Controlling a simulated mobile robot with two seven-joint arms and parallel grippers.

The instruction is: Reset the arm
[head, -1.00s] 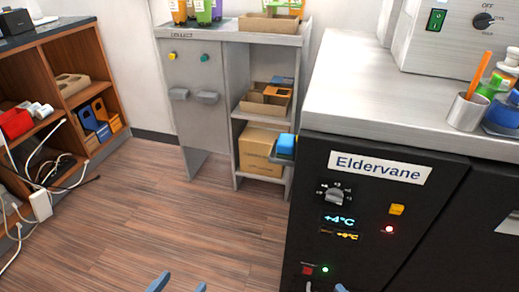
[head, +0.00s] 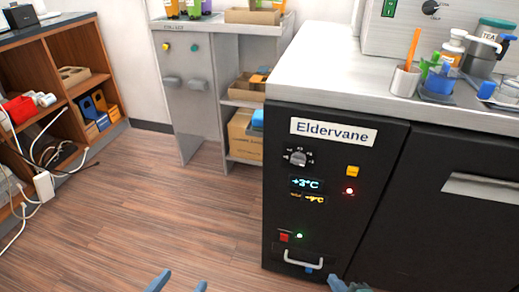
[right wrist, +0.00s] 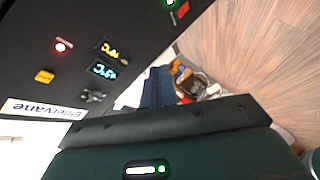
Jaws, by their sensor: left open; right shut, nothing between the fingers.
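My left gripper (head: 180,284) shows only its two pale blue fingertips at the bottom edge of the head view. They are apart, with nothing between them, over the wood floor. My right gripper (head: 346,286) shows as a small blue part at the bottom edge, in front of the black Eldervane unit (head: 240,60). In the right wrist view the dark blue fingers of the right gripper (right wrist: 158,88) are together and empty. The unit's black front (right wrist: 40,60) is close beside them, with its knob, displays and lights. Most of both arms is hidden.
The unit's steel top (head: 320,60) holds a cup with an orange stick (head: 405,80) and several bottles. A grey collect stand (head: 185,110) stands behind. A wooden shelf (head: 75,75) is at left, with white cables (head: 44,185) beside it. The floor (head: 150,215) between is clear.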

